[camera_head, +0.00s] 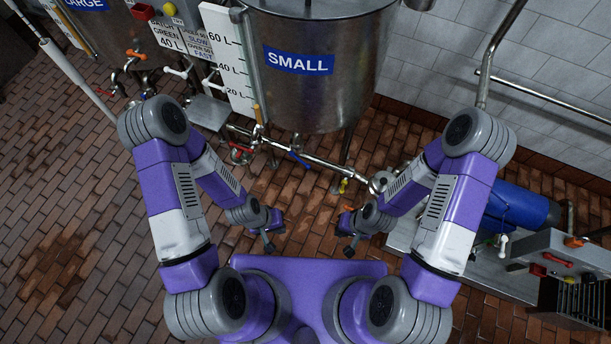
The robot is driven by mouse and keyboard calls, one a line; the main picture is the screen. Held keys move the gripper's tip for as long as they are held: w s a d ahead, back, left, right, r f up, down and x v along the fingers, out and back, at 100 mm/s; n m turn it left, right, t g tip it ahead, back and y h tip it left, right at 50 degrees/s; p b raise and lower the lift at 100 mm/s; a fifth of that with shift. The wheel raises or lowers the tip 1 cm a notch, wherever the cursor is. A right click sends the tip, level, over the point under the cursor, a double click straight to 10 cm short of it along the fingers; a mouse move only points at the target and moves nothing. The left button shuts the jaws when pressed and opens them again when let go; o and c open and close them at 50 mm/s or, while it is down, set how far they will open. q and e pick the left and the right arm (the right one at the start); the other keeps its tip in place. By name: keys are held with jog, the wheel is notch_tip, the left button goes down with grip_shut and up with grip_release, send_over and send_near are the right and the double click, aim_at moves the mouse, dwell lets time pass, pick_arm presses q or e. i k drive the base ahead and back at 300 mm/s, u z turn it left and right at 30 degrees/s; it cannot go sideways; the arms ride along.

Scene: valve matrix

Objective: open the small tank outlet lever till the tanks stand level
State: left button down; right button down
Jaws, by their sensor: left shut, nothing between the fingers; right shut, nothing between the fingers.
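The steel small tank (330,90) stands at the top centre with a blue SMALL label. A white scale board (228,60) marked 20 L, 40 L and 60 L is at its left; I cannot read a level. A blue lever (299,158) sits on the pipe below the tank, and a yellow lever (343,186) sits further right; no label shows which is the outlet lever. The large tank (115,35) is partly in view at upper left. My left gripper (268,242) and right gripper (349,246) are shut, empty and apart from the levers, nearer my body.
Red (237,155), orange (135,55) and white (180,72) handles are on pipework at left. A sign (185,38) reads batch green 40 L. A blue motor or pump (518,205) and a grey control box (555,258) stand at right. Brick floor is open at left.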

aim_at(302, 162)
jog(key=z, duration=2)
jog(key=k, duration=0.85)
jog(key=u, duration=0.9)
jog(key=i, duration=0.95)
jog(key=z, duration=0.05)
